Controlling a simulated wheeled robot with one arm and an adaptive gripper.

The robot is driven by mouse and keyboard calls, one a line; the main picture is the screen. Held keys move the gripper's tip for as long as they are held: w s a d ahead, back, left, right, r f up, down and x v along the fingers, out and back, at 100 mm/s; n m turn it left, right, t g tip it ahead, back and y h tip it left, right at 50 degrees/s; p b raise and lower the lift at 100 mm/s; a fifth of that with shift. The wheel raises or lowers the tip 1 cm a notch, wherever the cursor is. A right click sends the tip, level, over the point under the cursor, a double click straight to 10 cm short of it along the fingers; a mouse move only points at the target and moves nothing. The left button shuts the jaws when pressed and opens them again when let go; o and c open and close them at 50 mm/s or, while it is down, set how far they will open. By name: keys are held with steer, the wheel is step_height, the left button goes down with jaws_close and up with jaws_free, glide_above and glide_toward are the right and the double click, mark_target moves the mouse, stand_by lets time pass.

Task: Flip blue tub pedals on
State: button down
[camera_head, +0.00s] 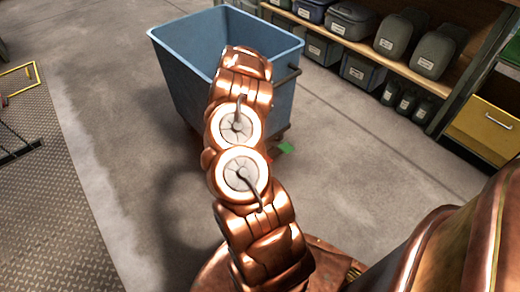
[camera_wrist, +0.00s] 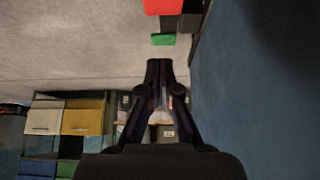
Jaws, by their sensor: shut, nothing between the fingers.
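The blue tub (camera_head: 178,72) stands on the concrete floor in the head view, open at the top, with my arm across its front. A green pedal-like piece (camera_head: 286,148) shows low at its near right corner. In the wrist view the tub's blue wall (camera_wrist: 260,100) fills the right side. A green piece (camera_wrist: 163,39) and a larger red piece (camera_wrist: 163,6) show at the top, near a dark part. My gripper (camera_wrist: 159,64) is shut and empty, its tips apart in the picture from the green piece. The head view hides my gripper behind the arm.
Shelves with grey bins (camera_head: 350,20) and a yellow drawer (camera_head: 483,128) stand at the right in the head view. A metal tread plate (camera_head: 40,190) with a yellow frame (camera_head: 20,78) lies at the left. The floor between is clear.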

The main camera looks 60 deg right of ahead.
steer(key=b, duration=0.3)
glide_above(268, 158)
steer(key=a, duration=0.2)
steer(key=f, duration=0.8)
steer(key=shift+w+d+f, duration=0.15)
steer(key=shift+d+f, duration=0.1)
steer(key=shift+f, duration=0.1)
steer(key=f+b, duration=0.1)
steer(key=f, duration=0.1)
steer(key=shift+w+a+f+b, duration=0.1)
steer(key=shift+a+f+b, duration=0.25)
steer(key=shift+a, duration=0.05)
steer(key=shift+w+a+f, duration=0.1)
steer(key=shift+a+f, duration=0.05)
steer(key=shift+f, duration=0.3)
